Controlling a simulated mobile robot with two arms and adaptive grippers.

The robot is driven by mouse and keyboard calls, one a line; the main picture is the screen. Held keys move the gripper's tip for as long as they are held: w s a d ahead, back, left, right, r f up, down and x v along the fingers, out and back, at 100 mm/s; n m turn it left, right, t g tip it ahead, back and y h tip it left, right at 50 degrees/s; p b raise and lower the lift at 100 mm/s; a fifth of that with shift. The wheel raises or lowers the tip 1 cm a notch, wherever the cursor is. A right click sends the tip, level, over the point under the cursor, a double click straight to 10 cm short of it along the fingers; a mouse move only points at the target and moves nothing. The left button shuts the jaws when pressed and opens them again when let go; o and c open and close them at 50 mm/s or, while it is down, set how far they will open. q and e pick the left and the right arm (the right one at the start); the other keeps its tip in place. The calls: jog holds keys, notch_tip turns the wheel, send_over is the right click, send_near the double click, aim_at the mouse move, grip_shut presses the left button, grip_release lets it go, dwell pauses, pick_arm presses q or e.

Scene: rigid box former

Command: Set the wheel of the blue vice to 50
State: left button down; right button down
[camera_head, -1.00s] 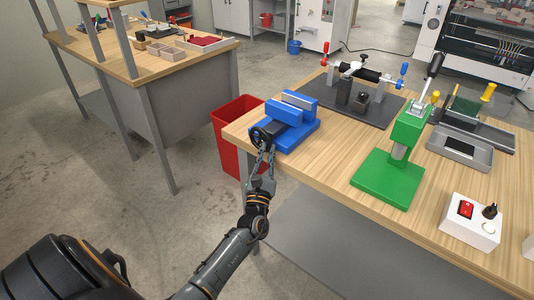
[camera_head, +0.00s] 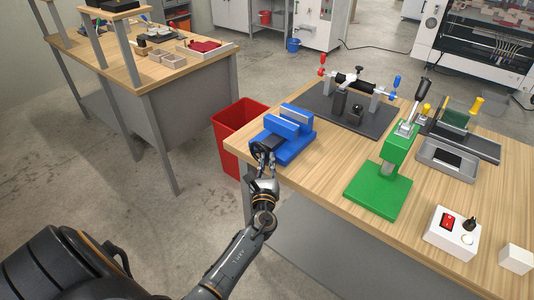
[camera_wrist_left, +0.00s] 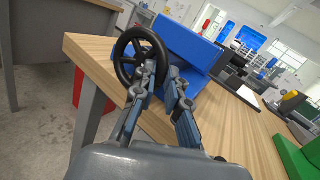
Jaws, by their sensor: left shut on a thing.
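The blue vice (camera_head: 292,138) sits at the near left corner of the wooden workbench. Its black spoked wheel (camera_head: 256,148) faces the bench's left end and also shows in the left wrist view (camera_wrist_left: 121,68). My left gripper (camera_head: 265,158) is at the wheel, shut on its rim. In the left wrist view its two fingers (camera_wrist_left: 160,74) reach the right side of the wheel, in front of the blue body. The fingers hide part of the rim. I cannot read any number or scale. My right gripper is not in view.
A green press (camera_head: 385,182) stands to the right on the workbench (camera_head: 320,171). A dark plate with a clamp fixture (camera_head: 352,110) lies behind the vice. A white switch box (camera_head: 452,234) is at the right. A red bin (camera_head: 233,121) stands on the floor beside the bench's left end.

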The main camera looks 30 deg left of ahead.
aim_at(263, 149)
pick_arm(q)
jog(key=r+n+g+h+p, duration=0.1)
jog(key=n+p, duration=0.1)
jog(key=p, duration=0.3)
jog(key=a+r+n+g+h+p, duration=0.1)
jog(key=n+p, duration=0.1)
jog(key=p, duration=0.3)
jog(key=r+n+g+h+p, duration=0.1)
jog(key=n+p, duration=0.1)
jog(key=p, duration=0.3)
jog(key=shift+a+r+h, duration=0.25)
jog(key=shift+h, duration=0.05)
jog(key=shift+a+f+n+g+h+p, duration=0.15)
jog(key=shift+n+g+h+p, duration=0.35)
jog(key=shift+p, duration=0.65)
jog(key=c, duration=1.4)
grip_release()
jog(key=shift+w, duration=0.1)
jog(key=shift+o, duration=0.2)
jog(key=v, duration=1.2)
